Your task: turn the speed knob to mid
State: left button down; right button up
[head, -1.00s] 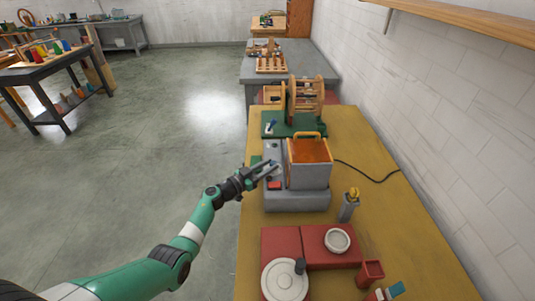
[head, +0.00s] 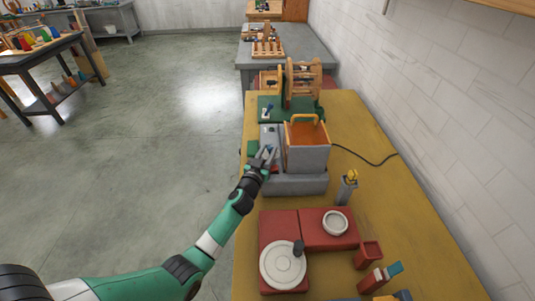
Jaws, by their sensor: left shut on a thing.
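A grey machine (head: 307,185) with an orange-lined box and a wooden handle stands on the yellow-topped bench. Its control strip (head: 268,133) runs along the left side of the box. My left gripper (head: 268,153) is over this strip, shut on a small blue knob (head: 270,149), which the fingers partly cover. I cannot read where the knob points or any marks around it. A red switch on the strip is mostly hidden behind the gripper. My right gripper is out of view.
A green-based wooden wheel device (head: 302,85) stands behind the machine. In front are a red unit with a white disc (head: 283,265), a small white dish (head: 335,222) and a grey post (head: 346,190). A black cable (head: 365,159) runs right.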

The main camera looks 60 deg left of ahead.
pick_arm(q)
jog(key=c, duration=0.6)
grip_release()
jog(key=shift+o, duration=0.2)
jog(key=shift+d, duration=0.1)
jog(key=shift+s+d, duration=0.2)
jog(key=shift+s, duration=0.05)
jog(key=p+v, duration=0.2)
jog(key=v, duration=0.9)
jog(key=shift+w, duration=0.1)
